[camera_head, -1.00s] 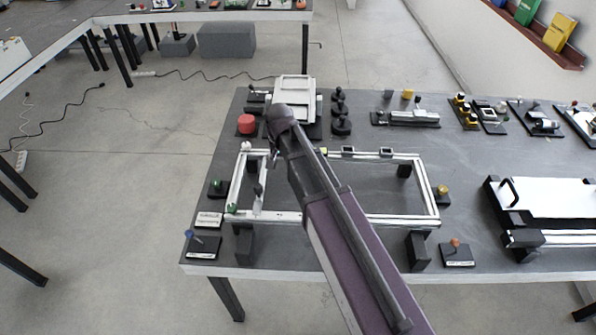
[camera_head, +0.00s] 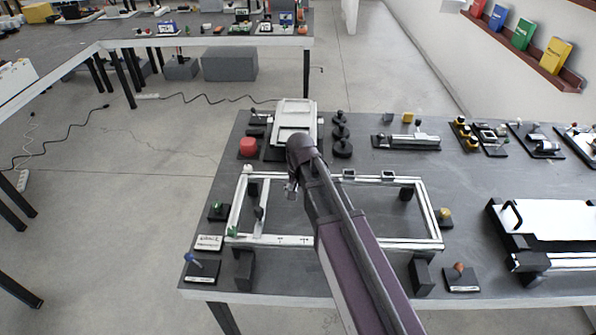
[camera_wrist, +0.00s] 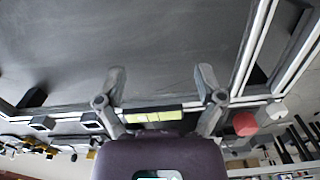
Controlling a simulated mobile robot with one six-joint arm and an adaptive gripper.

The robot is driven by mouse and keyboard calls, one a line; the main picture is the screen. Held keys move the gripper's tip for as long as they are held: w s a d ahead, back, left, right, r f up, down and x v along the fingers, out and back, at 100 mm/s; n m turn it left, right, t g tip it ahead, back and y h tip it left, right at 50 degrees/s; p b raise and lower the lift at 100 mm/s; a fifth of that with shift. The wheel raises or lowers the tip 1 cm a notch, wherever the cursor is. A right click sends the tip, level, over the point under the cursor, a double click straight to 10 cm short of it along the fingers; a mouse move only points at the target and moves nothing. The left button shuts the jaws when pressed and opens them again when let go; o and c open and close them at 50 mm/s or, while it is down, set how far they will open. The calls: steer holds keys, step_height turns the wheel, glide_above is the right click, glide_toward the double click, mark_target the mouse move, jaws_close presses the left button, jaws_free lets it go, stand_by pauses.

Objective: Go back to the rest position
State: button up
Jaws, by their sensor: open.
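My gripper (camera_head: 291,188) hangs at the end of my arm over the silver rectangular chassis frame (camera_head: 275,240) on the dark table. In the wrist view my gripper (camera_wrist: 160,85) has its two fingers spread wide apart with nothing between them. The frame rail (camera_wrist: 255,45) also shows there, running along the right side and behind the fingers. My arm hides part of the frame's near and far rails in the head view.
A red round button (camera_head: 249,147) and a white tray-like fixture (camera_head: 295,112) stand behind the frame. A white-topped unit (camera_head: 548,219) is at the right. Small fixtures line the table's back.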

steer(key=s+d+n, duration=0.2)
steer(key=s+d, duration=0.8)
steer(key=d, duration=0.4)
steer(key=shift+s+d, duration=0.25)
stand_by(1.5)
steer(key=c, duration=0.4)
steer(key=shift+s, duration=0.15)
